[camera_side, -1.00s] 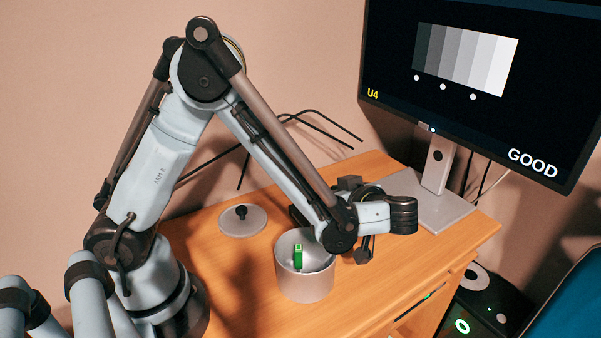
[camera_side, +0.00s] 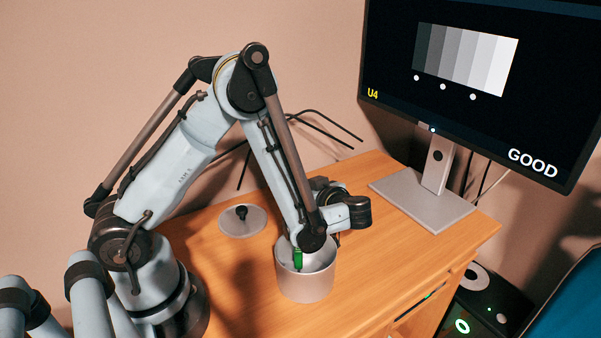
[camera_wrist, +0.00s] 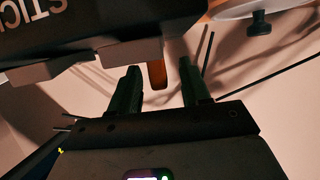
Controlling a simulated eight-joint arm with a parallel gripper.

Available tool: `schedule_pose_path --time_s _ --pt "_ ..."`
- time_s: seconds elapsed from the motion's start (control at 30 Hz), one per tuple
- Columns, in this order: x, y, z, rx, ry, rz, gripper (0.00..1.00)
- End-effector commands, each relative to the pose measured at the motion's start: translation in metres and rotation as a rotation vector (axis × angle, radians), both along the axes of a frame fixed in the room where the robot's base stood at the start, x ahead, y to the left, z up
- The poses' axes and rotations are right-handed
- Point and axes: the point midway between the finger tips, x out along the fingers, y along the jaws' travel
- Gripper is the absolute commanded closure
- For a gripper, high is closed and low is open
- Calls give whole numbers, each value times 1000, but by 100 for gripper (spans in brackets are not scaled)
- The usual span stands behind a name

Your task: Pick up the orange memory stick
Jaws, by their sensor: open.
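In the wrist view, which looks upside down, an orange stick (camera_wrist: 157,75) shows between the two dark fingers of my gripper (camera_wrist: 158,76). The fingers are open, with a gap on each side of the stick. Its far end is hidden behind grey blocks on a dark box (camera_wrist: 70,25) with partly visible white lettering. In the side view my arm hides the orange stick, and my fingers cannot be made out there.
A round metal pot (camera_side: 304,283) holding a green stick (camera_side: 298,259) stands in front of my forearm. A round lid with a black knob (camera_side: 242,220) lies behind it to the left. The monitor stand (camera_side: 425,205) is at the right. The desk's front right is clear.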

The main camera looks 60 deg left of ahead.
Motion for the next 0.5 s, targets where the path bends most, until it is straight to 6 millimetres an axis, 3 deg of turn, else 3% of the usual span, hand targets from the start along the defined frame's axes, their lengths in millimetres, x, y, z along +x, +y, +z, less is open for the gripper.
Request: schedule_pose_path --time_s 0.13,0.4,0.5 --pt "0 14 -5 0 1 3 53" --pt "1 16 -6 0 1 0 53" --pt "1 16 -6 0 1 0 68"
